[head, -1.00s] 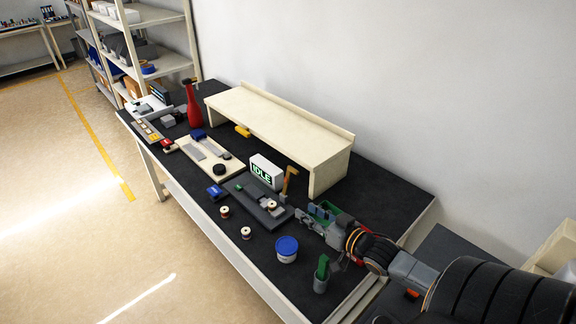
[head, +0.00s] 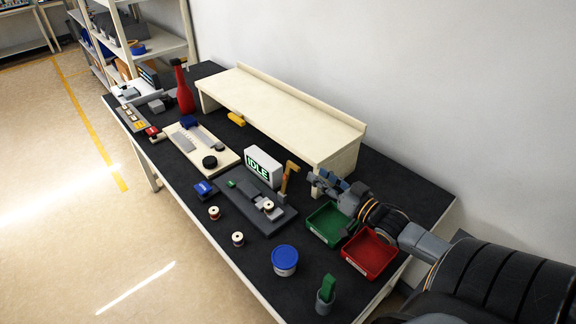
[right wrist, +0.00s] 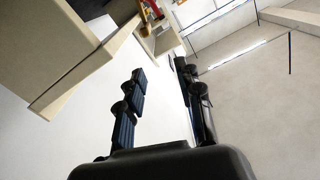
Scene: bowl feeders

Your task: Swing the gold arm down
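The gold arm (head: 290,169) stands upright, its top bent over, at the back right end of a dark grey fixture (head: 282,217) on the bench. A white box with a green "IDLE" display (head: 264,166) stands just behind the fixture. A white spool (head: 268,206) sits on the fixture near the gold arm's foot. My right gripper (head: 317,183) is just right of the gold arm, apart from it. In the right wrist view its fingers (right wrist: 160,95) are spread with nothing between them; the gold arm does not show there. My left gripper is out of view.
A cream shelf (head: 285,105) stands behind the gripper along the wall. A green bin (head: 331,222) and a red bin (head: 368,255) lie below my right arm. A blue-lidded tub (head: 285,260) and loose spools (head: 238,239) stand in front.

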